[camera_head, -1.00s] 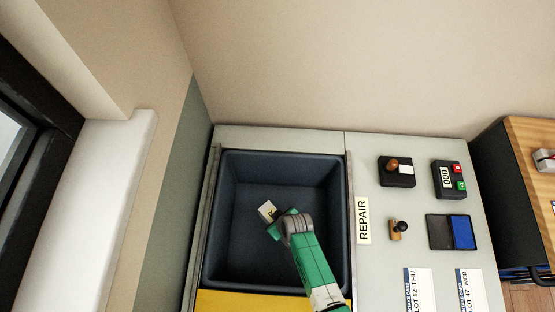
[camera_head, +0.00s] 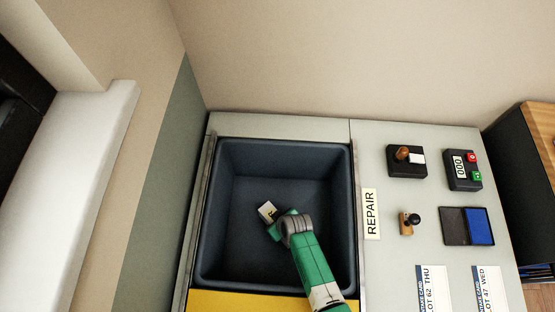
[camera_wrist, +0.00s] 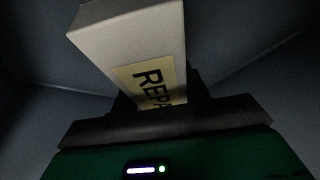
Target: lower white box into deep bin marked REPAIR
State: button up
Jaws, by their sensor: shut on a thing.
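The white box (camera_head: 266,211) is small in the head view, at the end of my green and grey arm. The deep dark blue bin (camera_head: 228,180) surrounds the box and gripper in the head view. The REPAIR sign (camera_head: 371,213) is beside the bin's right rim. I cannot tell whether the box touches the bin floor.
Right of the bin are a stamp on a black holder (camera_head: 407,161), a counter with red and green buttons (camera_head: 461,169), a small stamp (camera_head: 408,222), an ink pad (camera_head: 479,226) and two cards (camera_head: 433,290). A yellow strip (camera_head: 245,301) borders the bin's near side.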

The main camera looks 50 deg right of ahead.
jog(key=o, duration=1.3)
jog(key=shift+c, duration=0.2)
jog(key=p+v, duration=0.4)
jog(key=v, duration=0.4)
jog(key=shift+f, duration=0.1)
